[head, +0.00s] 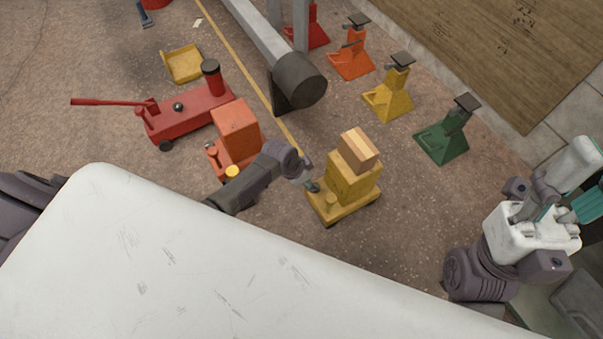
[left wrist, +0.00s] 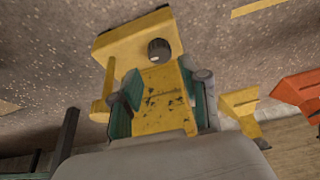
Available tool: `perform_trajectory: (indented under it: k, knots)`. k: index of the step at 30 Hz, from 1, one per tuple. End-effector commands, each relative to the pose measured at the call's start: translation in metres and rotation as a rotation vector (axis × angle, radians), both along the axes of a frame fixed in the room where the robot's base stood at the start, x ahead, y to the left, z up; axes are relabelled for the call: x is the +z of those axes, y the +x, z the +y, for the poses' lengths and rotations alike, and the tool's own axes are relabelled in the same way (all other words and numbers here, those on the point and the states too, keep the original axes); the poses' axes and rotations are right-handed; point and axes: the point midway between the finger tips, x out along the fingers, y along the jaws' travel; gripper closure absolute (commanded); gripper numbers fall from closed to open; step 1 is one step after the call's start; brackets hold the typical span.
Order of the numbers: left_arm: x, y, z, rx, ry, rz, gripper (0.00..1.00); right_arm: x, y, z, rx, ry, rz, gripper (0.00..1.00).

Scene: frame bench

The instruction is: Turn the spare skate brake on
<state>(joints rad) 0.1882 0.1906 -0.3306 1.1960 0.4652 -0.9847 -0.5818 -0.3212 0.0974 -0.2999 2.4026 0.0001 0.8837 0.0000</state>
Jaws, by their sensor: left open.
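A yellow skate (head: 350,207) carries a yellow block and a wooden block (head: 360,149) on top. An orange-red skate (head: 232,170) with an orange block (head: 236,128) stands to its left. Which is the spare cannot be told. My left gripper (head: 309,186) is at the left side of the yellow skate. In the left wrist view, my left gripper (left wrist: 162,100) is open, its teal-padded fingers on either side of a worn yellow body (left wrist: 165,105). A dark round knob (left wrist: 158,50) lies just beyond the fingertips. Contact cannot be told. My right gripper (head: 540,220) is at the far right, its jaws unclear.
A red trolley jack (head: 185,115) with a long handle stands behind left. A grey beam (head: 265,45) and yellow (head: 388,95), orange (head: 350,60) and green (head: 443,140) stands are behind. A yellow tray (head: 183,63) lies farther back. My white body covers the front.

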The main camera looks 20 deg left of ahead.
Motion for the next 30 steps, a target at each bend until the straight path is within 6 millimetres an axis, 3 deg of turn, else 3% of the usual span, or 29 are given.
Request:
perform_trajectory:
  k: [6, 10, 30]
  knots:
    - [0.035, -0.01, 0.011, 0.0, 0.0, -0.003, 0.55, 0.0, 0.0, 0.0, 0.0, 0.0, 0.0, 0.55]
    - [0.047, -0.015, 0.014, 0.0, 0.0, -0.001, 0.55, 0.0, 0.0, 0.0, 0.0, 0.0, 0.0, 0.55]
    - [0.053, -0.016, 0.015, 0.001, -0.001, 0.0, 0.55, 0.0, 0.0, 0.0, 0.0, 0.0, 0.0, 0.55]
